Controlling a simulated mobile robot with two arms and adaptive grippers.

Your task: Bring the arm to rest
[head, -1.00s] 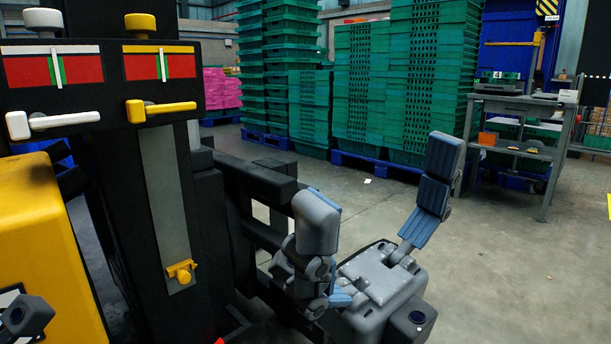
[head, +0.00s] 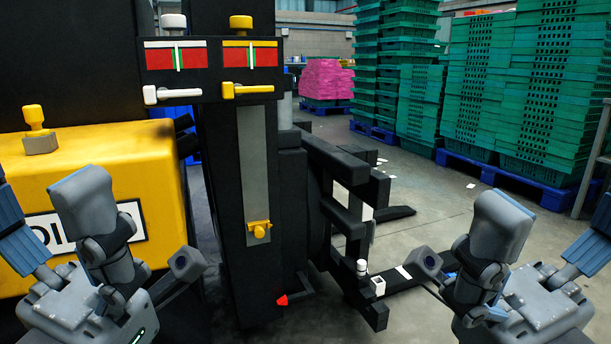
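My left gripper (head: 30,222) is at the lower left of the head view, in front of the yellow body of a machine. Its grey and blue fingers are spread wide apart and nothing is between them. My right gripper (head: 545,232) is at the lower right, above the concrete floor. Its fingers are also spread wide and empty. Neither gripper appears to touch anything.
A black and yellow machine (head: 95,160) fills the left and centre, with a white lever (head: 170,95), a yellow lever (head: 247,89) and a yellow knob (head: 259,230). Black forks (head: 345,170) extend rightward. Green crates (head: 480,85) stand behind on blue pallets.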

